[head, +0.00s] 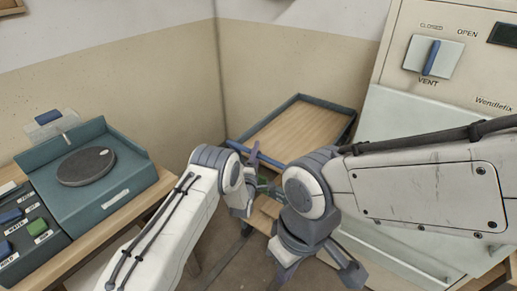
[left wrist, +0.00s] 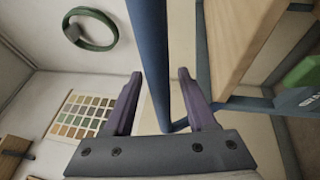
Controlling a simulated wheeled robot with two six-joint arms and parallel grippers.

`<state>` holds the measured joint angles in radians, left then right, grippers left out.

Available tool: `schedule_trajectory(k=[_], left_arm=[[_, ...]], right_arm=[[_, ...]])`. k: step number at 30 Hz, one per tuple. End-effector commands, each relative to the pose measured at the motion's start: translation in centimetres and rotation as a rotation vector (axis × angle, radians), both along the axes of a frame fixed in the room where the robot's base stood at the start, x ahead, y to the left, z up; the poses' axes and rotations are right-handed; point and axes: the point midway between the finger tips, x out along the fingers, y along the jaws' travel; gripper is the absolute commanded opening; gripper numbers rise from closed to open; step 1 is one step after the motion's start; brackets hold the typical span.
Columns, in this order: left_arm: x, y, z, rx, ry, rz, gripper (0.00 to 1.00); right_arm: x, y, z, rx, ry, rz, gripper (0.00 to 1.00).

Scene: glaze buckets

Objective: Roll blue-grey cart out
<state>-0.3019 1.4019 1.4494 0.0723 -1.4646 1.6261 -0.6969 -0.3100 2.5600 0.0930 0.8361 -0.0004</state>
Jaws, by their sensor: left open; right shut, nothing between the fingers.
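The blue-grey cart (head: 345,128) has a wooden top and stands in the corner beside the large kiln-like cabinet. Its blue handle bar (head: 240,148) is on the near left side, partly hidden by my arms. My left gripper (head: 254,160) is at this bar. In the left wrist view the blue bar (left wrist: 148,50) runs between the spread purple fingers of the left gripper (left wrist: 160,78), with gaps visible on both sides. The cart's frame and wood (left wrist: 240,40) show at the right there. My right gripper (head: 318,268) is shut and empty, low in front of the cart.
A teal bench unit with a dark round plate (head: 86,166) and a button panel (head: 30,232) stand at the left. The cabinet (head: 385,65) with a vent switch is at the right. A green object (left wrist: 303,75) is below the cart's top. Some floor shows between bench and cart.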

Motion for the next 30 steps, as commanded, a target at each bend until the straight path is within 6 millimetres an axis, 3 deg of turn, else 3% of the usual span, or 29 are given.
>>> schedule_trajectory(k=[6,15,19,20,30], left_arm=[[1.5,-0.4,0.2,0.0,0.002,0.0,0.57],[1.7,-0.4,0.2,0.0,0.002,0.0,0.57],[1.7,-0.4,0.3,0.0,0.002,0.0,0.07],[1.7,-0.4,0.3,0.0,0.002,0.0,0.0],[1.7,-0.4,0.3,0.0,0.002,0.0,0.0]], right_arm=[[0.0,0.0,0.1,0.0,0.0,0.0,0.0],[0.0,0.0,0.1,0.0,0.0,0.0,0.0],[0.0,0.0,0.1,0.0,0.0,0.0,0.0],[0.0,0.0,0.1,0.0,0.0,0.0,0.0],[0.0,0.0,0.1,0.0,0.0,0.0,0.0]])
